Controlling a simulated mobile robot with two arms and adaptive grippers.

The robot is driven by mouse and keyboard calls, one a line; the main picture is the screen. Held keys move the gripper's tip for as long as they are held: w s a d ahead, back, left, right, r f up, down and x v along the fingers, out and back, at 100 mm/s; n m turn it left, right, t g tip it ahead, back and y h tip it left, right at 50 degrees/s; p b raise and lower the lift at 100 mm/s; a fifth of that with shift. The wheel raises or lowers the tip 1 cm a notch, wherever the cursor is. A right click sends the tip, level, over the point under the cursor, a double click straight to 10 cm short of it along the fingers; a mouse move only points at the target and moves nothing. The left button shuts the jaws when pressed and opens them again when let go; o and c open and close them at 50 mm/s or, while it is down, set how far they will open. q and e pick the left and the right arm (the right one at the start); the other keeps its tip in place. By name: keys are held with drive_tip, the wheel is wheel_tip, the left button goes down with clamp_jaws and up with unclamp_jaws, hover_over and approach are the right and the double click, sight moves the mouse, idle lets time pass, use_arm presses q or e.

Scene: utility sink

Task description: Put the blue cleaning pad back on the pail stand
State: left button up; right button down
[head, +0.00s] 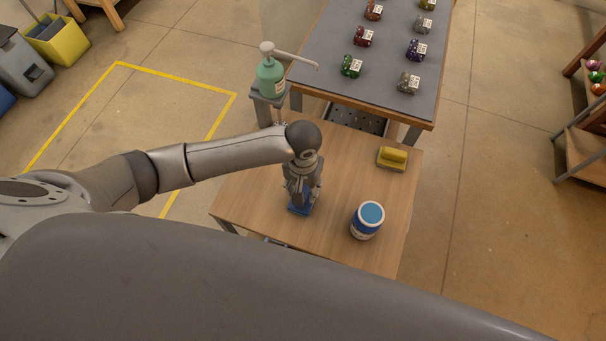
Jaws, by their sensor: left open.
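The blue cleaning pad (299,210) shows as a small blue piece at the left-middle of the wooden table (255,194). Much of it is hidden under my left gripper (301,198). This gripper points down, with its open fingers right at the pad; I cannot tell whether they touch it. A blue tub (366,221) with a white rim and lighter blue top stands to the right on the same table. I cannot tell for sure which surface is the pail stand. My right gripper is not in view.
A yellow block-shaped pad (392,158) lies at the table's back right. A green pump bottle (271,77) sits on a small grey stand (264,104) behind. A grey-topped bench (330,60) with several colored items adjoins the back.

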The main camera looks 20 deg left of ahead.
use_arm(q)
wheel_tip(320, 180, up, 8)
drive_tip(key=shift+f+b, duration=0.2)
drive_tip(key=shift+b, duration=0.1)
drive_tip(key=shift+s+f, duration=0.1)
idle(0.4)
